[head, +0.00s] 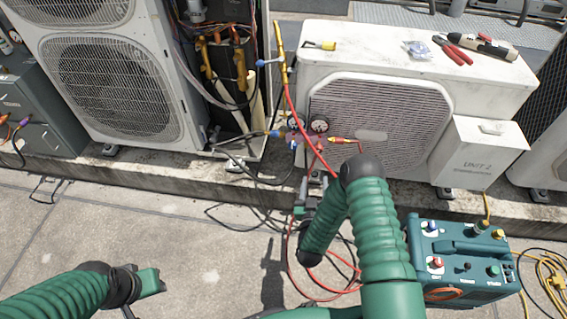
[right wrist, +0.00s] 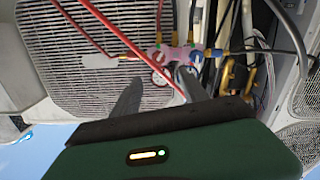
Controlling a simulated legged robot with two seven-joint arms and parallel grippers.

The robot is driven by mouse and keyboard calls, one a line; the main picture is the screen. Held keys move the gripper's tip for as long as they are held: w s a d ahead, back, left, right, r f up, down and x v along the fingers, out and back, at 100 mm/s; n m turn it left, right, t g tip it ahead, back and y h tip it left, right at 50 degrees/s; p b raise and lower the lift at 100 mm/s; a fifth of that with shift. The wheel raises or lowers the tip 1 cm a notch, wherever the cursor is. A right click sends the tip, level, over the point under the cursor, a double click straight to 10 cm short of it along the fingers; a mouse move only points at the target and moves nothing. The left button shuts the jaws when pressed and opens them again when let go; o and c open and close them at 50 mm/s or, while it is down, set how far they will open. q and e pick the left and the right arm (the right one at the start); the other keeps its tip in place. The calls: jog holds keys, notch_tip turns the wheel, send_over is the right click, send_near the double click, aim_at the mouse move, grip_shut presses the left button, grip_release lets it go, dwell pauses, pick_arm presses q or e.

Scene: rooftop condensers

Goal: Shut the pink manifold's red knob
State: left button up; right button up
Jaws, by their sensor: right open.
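The pink manifold (head: 300,138) hangs in front of the unit's grille, with two round gauges (head: 319,124) on it.
Red hoses (head: 289,100) run above and below the manifold; one crosses close to my right fingers. A teal machine (head: 462,268) stands at lower right. Pliers (head: 455,50) lie on the white condenser (head: 390,75). The pavement (head: 190,225) at left is mostly clear.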

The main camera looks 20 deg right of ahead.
aim_at(318, 151)
jog(key=b+x, duration=0.6)
jog(key=x, duration=0.9)
jog(key=shift+d+f, duration=0.1)
jog(key=shift+d, duration=0.1)
jog(key=shift+w+d, duration=0.25)
jog(key=shift+w, duration=0.25)
pick_arm(q)
jog(key=s+x, duration=0.1)
jog(key=x, duration=0.5)
jog(key=shift+s+a+f, duration=0.3)
jog(key=shift+s+f, duration=0.05)
jog(key=shift+f, duration=0.25)
pick_arm(e)
grip_shut()
